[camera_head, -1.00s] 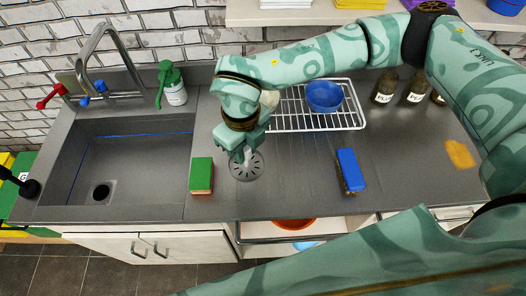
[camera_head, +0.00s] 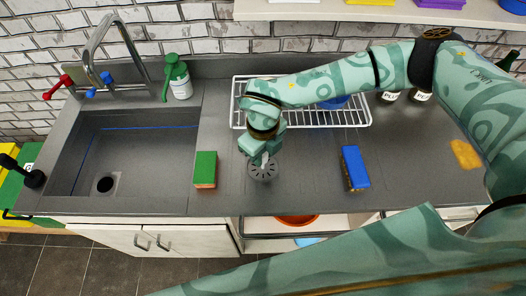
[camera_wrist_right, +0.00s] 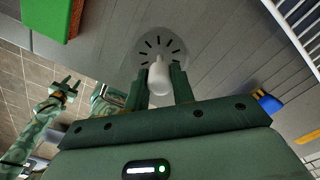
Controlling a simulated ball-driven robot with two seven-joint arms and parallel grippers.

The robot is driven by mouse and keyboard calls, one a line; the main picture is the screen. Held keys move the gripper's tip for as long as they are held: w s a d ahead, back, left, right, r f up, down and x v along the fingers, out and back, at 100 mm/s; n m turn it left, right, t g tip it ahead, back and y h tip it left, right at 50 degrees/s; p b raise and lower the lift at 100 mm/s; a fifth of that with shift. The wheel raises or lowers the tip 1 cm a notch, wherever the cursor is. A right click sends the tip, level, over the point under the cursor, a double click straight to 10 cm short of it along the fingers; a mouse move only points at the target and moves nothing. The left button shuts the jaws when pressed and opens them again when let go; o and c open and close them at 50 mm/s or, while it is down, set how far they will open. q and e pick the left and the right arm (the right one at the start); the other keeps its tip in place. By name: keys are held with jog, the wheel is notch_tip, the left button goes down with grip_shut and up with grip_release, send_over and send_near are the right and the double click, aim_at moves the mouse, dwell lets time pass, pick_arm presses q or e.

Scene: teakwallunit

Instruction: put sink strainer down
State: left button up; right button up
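The sink strainer (camera_head: 263,170) is a grey slotted disc with a pale upright knob. It is over the counter (camera_head: 310,185), right of the sink (camera_head: 125,150); whether its disc touches the counter is hard to tell. My right gripper (camera_head: 265,156) is above it, fingers down. In the right wrist view the strainer (camera_wrist_right: 152,45) lies beyond the fingertips, and the right gripper (camera_wrist_right: 160,80) is closed against both sides of the knob. My left gripper (camera_wrist_right: 68,87) shows in the wrist view, its fingers apart and empty, away from the counter.
A green sponge (camera_head: 205,169) lies left of the strainer and a blue brush (camera_head: 354,167) lies right. A wire rack (camera_head: 345,116) is behind, with a blue bowl mostly hidden by my arm. The counter between strainer and brush is clear.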

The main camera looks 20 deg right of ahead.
jog(key=o, duration=0.4)
jog(key=shift+c, duration=0.2)
notch_tip(320, 180, up, 12)
jog(key=shift+r+p, duration=0.15)
jog(key=shift+p, duration=0.15)
